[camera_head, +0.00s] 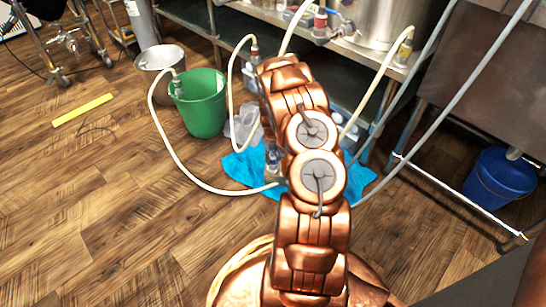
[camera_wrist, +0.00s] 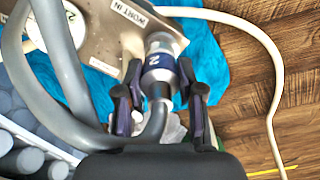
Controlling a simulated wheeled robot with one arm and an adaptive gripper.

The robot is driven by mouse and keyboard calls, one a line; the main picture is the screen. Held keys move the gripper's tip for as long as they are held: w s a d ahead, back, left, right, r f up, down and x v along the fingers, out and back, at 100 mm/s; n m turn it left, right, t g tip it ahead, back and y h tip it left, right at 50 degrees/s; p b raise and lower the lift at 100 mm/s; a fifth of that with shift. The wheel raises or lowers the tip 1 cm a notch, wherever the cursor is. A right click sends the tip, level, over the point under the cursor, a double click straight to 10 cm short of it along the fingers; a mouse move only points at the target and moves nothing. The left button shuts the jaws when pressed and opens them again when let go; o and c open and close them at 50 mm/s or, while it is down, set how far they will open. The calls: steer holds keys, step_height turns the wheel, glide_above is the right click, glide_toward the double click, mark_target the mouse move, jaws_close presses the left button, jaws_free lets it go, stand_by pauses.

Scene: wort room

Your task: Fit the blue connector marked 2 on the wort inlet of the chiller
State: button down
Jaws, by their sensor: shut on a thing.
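In the wrist view, my gripper (camera_wrist: 159,78) is shut on the blue-banded connector (camera_wrist: 159,61), which shows a 2 turned sideways. A grey hose (camera_wrist: 154,124) leaves its near end. The far end of the connector meets a metal fitting (camera_wrist: 165,37) at the edge of the chiller (camera_wrist: 112,40). Whether it is seated there or only lined up, I cannot tell. A label (camera_wrist: 130,12) reading WORT IN is on the chiller beside this fitting. In the head view, my arm hides the gripper and most of the chiller.
The chiller lies on a blue cloth (camera_head: 238,168). Cream hoses (camera_head: 164,139) loop over the floor. A green bucket (camera_head: 203,106), a metal bucket (camera_head: 160,60) and a blue bucket (camera_head: 499,179) stand around. A yellow strip (camera_head: 83,110) lies left. The floor at front left is clear.

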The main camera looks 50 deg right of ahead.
steer(key=shift+f, duration=0.4)
steer(key=c, duration=0.6)
jaws_free()
steer(key=shift+c, duration=0.2)
steer(key=shift+r, duration=0.1)
step_height(320, 180, up, 12)
steer(key=shift+f, duration=0.1)
steer(key=s+a+r+p, duration=0.2)
steer(key=a+r+p, duration=0.55)
steer(key=r, duration=0.65)
steer(key=s+a+r+n+p, duration=0.1)
steer(key=s+a+r+p, duration=0.2)
steer(key=a+r+p, duration=0.85)
steer(key=s+a+r+p, duration=0.2)
steer(key=a+r+p, duration=0.15)
steer(key=r, duration=1.45)
steer(key=s+a+r+n+g+p, duration=0.1)
steer(key=s+a+r+p, duration=0.6)
steer(key=s+r+p, duration=0.3)
steer(key=s+a+r+n+p, duration=0.1)
steer(key=s+a+r+p, duration=0.7)
steer(key=r, duration=0.9)
steer(key=s+p, duration=0.3)
steer(key=s, duration=0.2)
steer(key=shift+r+g, duration=0.2)
steer(key=shift+g, duration=0.2)
